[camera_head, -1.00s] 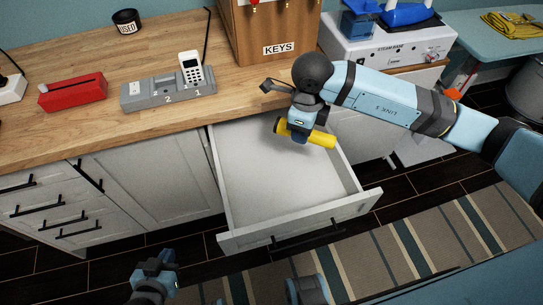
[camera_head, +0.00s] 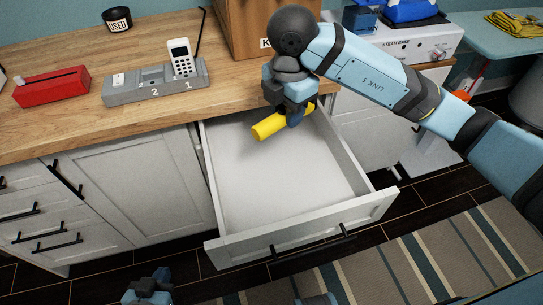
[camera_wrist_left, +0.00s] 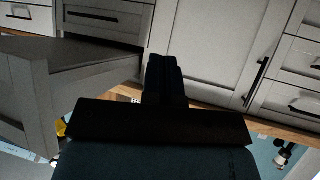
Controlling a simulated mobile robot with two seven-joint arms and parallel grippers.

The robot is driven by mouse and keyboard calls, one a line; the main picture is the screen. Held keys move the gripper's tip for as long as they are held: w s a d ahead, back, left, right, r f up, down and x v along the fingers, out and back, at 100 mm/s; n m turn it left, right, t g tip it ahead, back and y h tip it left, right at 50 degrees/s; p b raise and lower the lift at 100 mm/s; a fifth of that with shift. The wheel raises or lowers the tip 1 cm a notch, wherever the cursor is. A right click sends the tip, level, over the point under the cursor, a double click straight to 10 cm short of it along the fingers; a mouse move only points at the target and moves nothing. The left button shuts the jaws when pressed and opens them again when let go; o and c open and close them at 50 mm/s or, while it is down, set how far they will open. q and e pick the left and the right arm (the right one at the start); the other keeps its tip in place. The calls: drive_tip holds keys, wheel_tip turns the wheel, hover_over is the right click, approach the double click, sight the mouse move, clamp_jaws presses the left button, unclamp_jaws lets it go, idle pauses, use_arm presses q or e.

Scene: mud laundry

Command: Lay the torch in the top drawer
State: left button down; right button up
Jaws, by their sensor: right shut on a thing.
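The yellow torch (camera_head: 268,127) is in my right gripper (camera_head: 294,114), at the back of the open top drawer (camera_head: 237,249). The gripper is shut around the torch, hiding its middle; the torch lies slanted, near end pointing lower left. Its height above the drawer floor is hard to tell. The white drawer is pulled far out and its visible floor is bare. My left gripper (camera_head: 150,287) is low at the bottom edge, away from the drawer; in the left wrist view its dark fingers (camera_wrist_left: 165,78) are together with nothing between them.
The wooden counter (camera_head: 140,127) overhangs the drawer's back. On it are a red box (camera_head: 51,88), a grey numbered stand (camera_head: 155,88) with a white handset (camera_head: 182,58), and a black USED pot (camera_head: 117,19). A wooden key cabinet (camera_head: 245,25) stands behind.

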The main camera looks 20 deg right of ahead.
sight(283, 178)
wheel_tip(283, 178, down, 20)
drive_tip(key=b, duration=0.3)
drive_tip(key=shift+r, duration=0.1)
use_arm(q)
drive_tip(key=shift+w+d+f+t, duration=0.15)
drive_tip(key=shift+w+d+t, duration=0.05)
drive_tip(key=shift+d+t, duration=0.1)
drive_tip(key=shift+f, duration=0.1)
use_arm(e)
drive_tip(key=o, duration=1)
drive_tip(key=shift+f, duration=0.2)
use_arm(q)
drive_tip(key=shift+s+a+f+p, duration=0.15)
drive_tip(key=shift+a+p, duration=0.1)
drive_tip(key=shift+p, duration=0.7)
use_arm(e)
wheel_tip(283, 178, up, 12)
drive_tip(key=shift+r, duration=0.15)
